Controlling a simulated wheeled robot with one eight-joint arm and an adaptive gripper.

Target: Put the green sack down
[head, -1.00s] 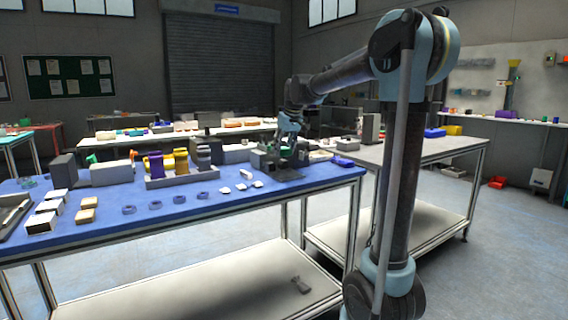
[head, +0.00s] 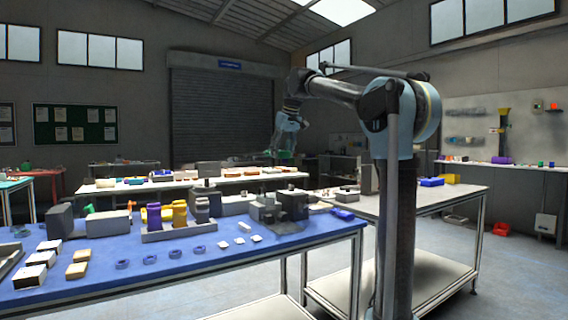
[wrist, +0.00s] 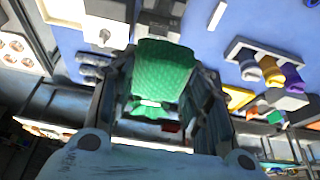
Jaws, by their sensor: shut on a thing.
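The green sack (wrist: 163,72) is held between the two fingers of my gripper (wrist: 165,100) in the wrist view, and its textured surface faces the camera. In the head view my gripper (head: 284,146) hangs in the air above the back of the blue table, pointing down. A small part of the green sack (head: 284,155) shows at its tip, clear of the tabletop. The fingers hide the sack's sides.
The blue table (head: 215,262) holds a grey tray (head: 180,234) with purple, yellow and grey items. Dark devices (head: 292,205) stand at its right end. Blue rings (head: 150,260) and small boxes (head: 78,270) lie in front. Some front tabletop is bare.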

